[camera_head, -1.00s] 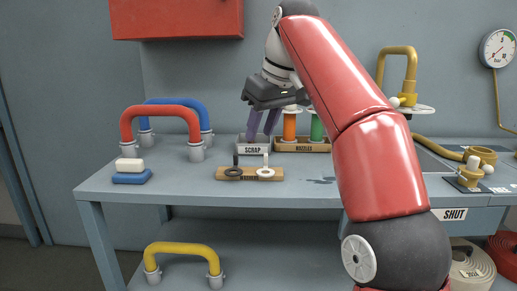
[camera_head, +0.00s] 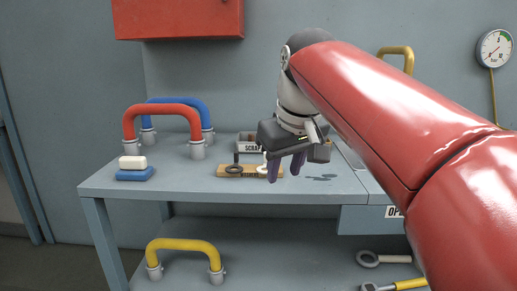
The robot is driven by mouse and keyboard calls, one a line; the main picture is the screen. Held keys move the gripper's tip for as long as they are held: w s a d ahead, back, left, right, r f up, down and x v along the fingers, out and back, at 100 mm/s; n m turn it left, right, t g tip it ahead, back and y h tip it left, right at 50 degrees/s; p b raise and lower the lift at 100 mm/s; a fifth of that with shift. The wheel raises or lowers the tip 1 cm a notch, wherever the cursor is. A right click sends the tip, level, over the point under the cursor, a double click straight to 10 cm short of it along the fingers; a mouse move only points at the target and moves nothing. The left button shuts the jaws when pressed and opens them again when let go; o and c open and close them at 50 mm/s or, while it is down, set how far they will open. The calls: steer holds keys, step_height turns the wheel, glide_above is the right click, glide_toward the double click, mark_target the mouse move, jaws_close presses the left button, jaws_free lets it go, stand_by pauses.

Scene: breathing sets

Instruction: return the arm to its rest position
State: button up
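My gripper (camera_head: 287,175) hangs at the end of my red arm, above the right part of the grey bench. Its two purple fingers point down, with a gap between them, and nothing shows between them. It is in front of the scrap bin (camera_head: 246,137) and partly hides the wooden washer board (camera_head: 230,170) with its dark ring (camera_head: 234,169) and white ring. My arm covers much of the right side of the view, including where the coloured nozzles stood.
A red hose bend (camera_head: 160,109) and a blue one (camera_head: 178,101) stand on the bench's left, behind a sponge and white block (camera_head: 133,168). A yellow bend (camera_head: 183,245) and wrenches (camera_head: 382,258) are on the lower shelf. A red cabinet (camera_head: 178,18) hangs above. The bench front (camera_head: 200,188) is clear.

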steer(key=s+d+f+m, duration=0.1)
steer(key=s+d+f, duration=0.2)
steer(key=s+f, duration=0.3)
steer(key=s+d+f+m, duration=0.2)
steer(key=s+d+f, duration=0.2)
steer(key=f, duration=0.5)
steer(key=s+d+f+m+t+h, duration=0.1)
steer(key=s+d+f+m, duration=0.1)
steer(key=s+f, duration=0.5)
steer(key=shift+s+d+f, duration=0.35)
steer(key=shift+s+d, duration=0.1)
steer(key=shift+d, duration=0.35)
